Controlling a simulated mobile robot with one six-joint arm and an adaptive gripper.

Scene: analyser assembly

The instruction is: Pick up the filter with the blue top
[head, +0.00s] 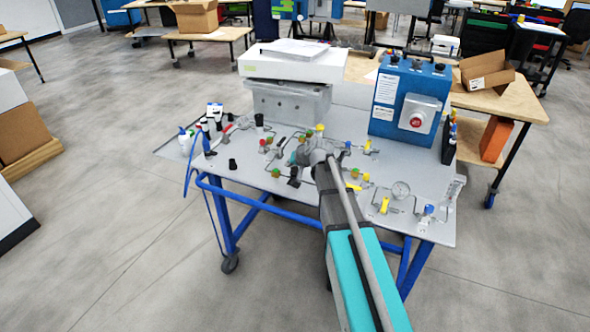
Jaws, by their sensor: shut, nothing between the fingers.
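The bench (235,188) carries pipework with many small coloured parts. A small part with a blue top (429,209) sits near the right front corner, and another small blue spot (348,144) shows near the middle. Both are too small for me to tell which is the filter. My arm reaches from the lower right over the middle of the bench. My gripper (294,182) shows small and dark at its end, low over the pipework. It is shut with nothing visible in it. My wrist hides part of the pipework behind it.
A grey and white instrument (290,103) stands at the back left of the bench, a blue box with a red button (408,100) at the back right. Bottles (185,140) stand at the left edge. The left front is fairly clear.

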